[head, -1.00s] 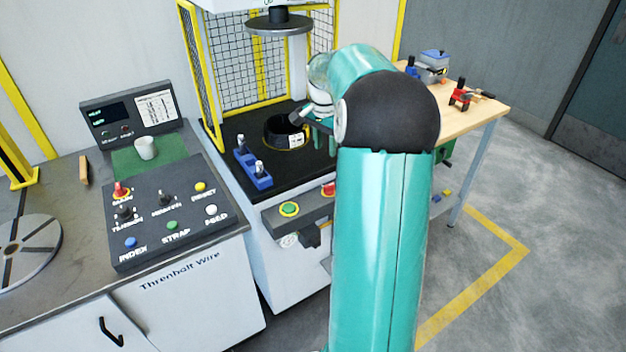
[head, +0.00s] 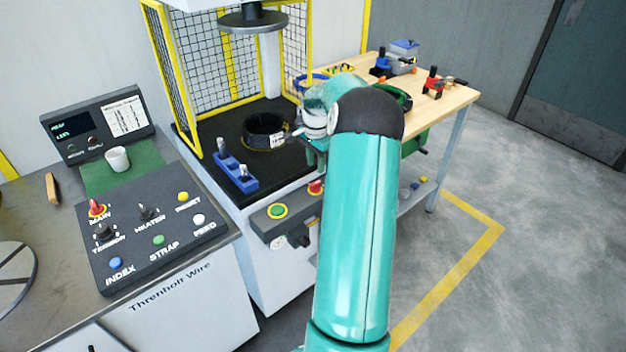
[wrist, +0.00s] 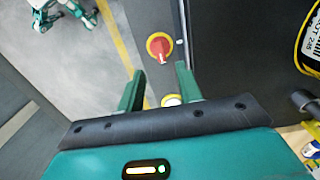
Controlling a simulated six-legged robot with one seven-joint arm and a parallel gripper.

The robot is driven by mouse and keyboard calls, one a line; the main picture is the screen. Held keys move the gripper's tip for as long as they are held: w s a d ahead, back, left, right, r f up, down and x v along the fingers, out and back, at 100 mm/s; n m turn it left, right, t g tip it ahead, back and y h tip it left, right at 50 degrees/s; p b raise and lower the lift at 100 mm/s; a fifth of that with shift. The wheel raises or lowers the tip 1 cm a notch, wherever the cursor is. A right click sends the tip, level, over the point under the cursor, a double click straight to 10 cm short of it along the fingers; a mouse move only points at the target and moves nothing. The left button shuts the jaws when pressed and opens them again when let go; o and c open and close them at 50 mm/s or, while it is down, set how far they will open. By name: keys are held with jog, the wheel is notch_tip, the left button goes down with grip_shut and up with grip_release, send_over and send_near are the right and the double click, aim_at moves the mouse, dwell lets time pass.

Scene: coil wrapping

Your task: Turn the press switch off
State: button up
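A red knob on a yellow ring (wrist: 160,47), which looks like the press switch, sits on the dark front panel of the press. In the head view its red top (head: 316,187) shows beside my arm. A small pale button with a yellow rim (wrist: 171,100) lies farther down the same panel, between my fingers in the picture. My gripper (wrist: 160,72) is open and empty, its two green fingers spread below the knob in the wrist view and apart from it. In the head view my gripper (head: 315,155) is above the press front, partly hidden by my forearm.
A green button (head: 278,211) is on the panel's left end. On the press bed (head: 215,135) are a dark coil (head: 264,131) and a blue fixture (head: 236,172). A control desk (head: 140,235) stands left, a wooden bench (head: 425,100) right. Floor at the right is open.

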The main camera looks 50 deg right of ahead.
aim_at(315, 183)
notch_tip(315, 183, down, 8)
jog(key=shift+r, duration=0.25)
grip_shut()
